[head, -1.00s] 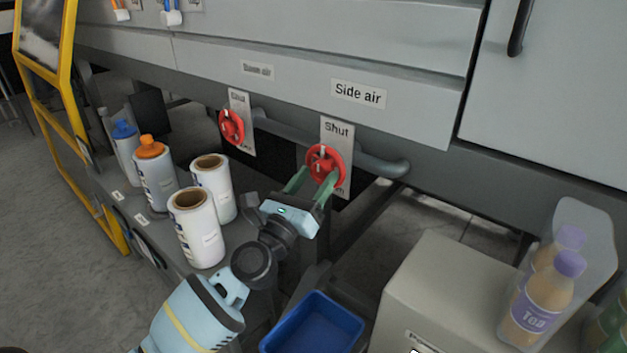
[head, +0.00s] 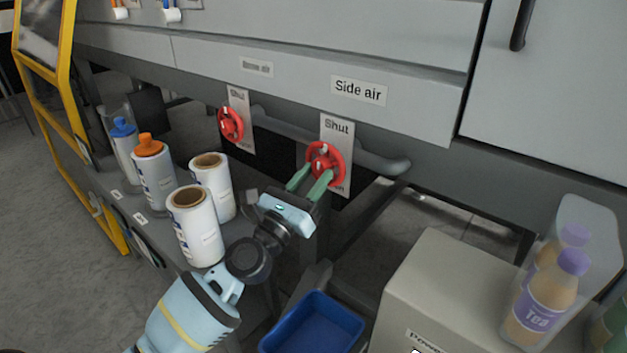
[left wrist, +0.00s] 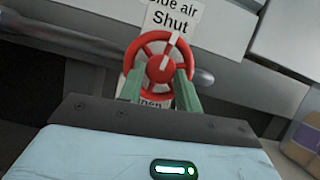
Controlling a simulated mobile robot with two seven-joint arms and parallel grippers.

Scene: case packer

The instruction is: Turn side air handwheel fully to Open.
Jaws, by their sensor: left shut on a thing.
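The side air handwheel (head: 326,160) is red with a white mark and sits on a plate with "Shut" above it, under the "Side air" label (head: 358,91). The lower word on the plate is mostly hidden by the wheel and my fingers. My left gripper (head: 316,176) reaches it from below left, its green fingers shut on the wheel. In the left wrist view the handwheel (left wrist: 159,68) lies between the fingertips (left wrist: 161,82), and its white mark points up and slightly right, toward "Shut". My right gripper is not in view.
A second red handwheel (head: 230,124) is to the left. A blue tray (head: 312,328) is below my left arm. A grey box (head: 440,280) and tea bottles (head: 540,300) are at right.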

